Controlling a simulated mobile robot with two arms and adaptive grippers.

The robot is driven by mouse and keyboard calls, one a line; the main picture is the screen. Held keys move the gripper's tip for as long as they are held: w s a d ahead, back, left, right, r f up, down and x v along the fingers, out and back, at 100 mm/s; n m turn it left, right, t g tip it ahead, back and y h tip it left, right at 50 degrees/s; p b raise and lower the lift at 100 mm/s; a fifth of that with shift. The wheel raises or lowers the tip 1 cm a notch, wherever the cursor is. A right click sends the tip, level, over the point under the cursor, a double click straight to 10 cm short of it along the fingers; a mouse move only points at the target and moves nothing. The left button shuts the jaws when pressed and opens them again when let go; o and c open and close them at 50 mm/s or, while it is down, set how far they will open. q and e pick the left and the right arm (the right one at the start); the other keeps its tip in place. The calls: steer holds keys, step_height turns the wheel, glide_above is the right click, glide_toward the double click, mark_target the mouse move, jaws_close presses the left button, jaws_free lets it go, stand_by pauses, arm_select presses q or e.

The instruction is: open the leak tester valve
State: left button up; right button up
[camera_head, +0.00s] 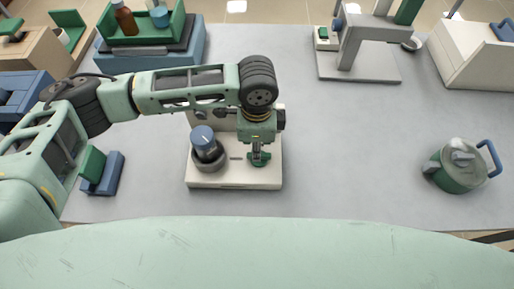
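A device that looks like the leak tester (232,178) stands on the grey table, with a pale base and an upright back part mostly hidden behind my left arm. A blue-capped cylinder (203,138) sits in a dark round holder on its left side. My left gripper (259,158) points down over the right side of the base. Green and dark parts show at its fingertips, and I cannot tell which belong to the valve. The valve is not clearly visible. Whether the fingers are open or shut is too small to tell. My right gripper is out of view.
A green pot with a blue handle (455,168) stands at the right. A grey stand (362,65) is at the back right. A green tray (143,36) with a brown bottle (124,18) is at the back left. A blue and green block (103,173) lies left. The table between tester and pot is clear.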

arm_select(q)
steer(key=shift+f, duration=1.8)
steer(key=shift+w, duration=0.1)
jaws_close()
